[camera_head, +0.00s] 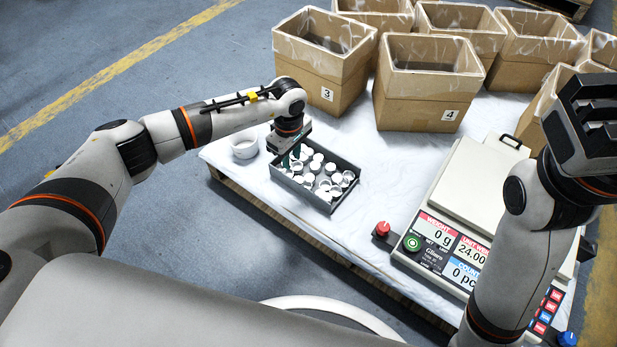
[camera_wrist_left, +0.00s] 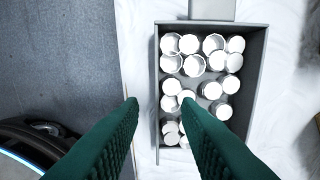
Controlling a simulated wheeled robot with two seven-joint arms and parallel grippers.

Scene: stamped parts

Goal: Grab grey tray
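The grey tray (camera_head: 299,191) lies on the white-covered table, filled with several small white and silver cup-like parts (camera_head: 322,176). In the left wrist view the tray (camera_wrist_left: 253,88) shows from above, with parts inside. My left gripper (camera_head: 290,158) is at the tray's far-left side. In the left wrist view the green fingers (camera_wrist_left: 159,100) are apart, with the tray's left wall seen between their tips; contact cannot be told. My right gripper (camera_head: 592,112) is raised at the right edge, away from the tray; its fingers are unclear.
A white bowl (camera_head: 244,146) stands left of the tray. A counting scale (camera_head: 440,232) with a red button and a green button is to the right. Several cardboard boxes (camera_head: 345,90) stand behind. Clear white cloth lies between tray and scale.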

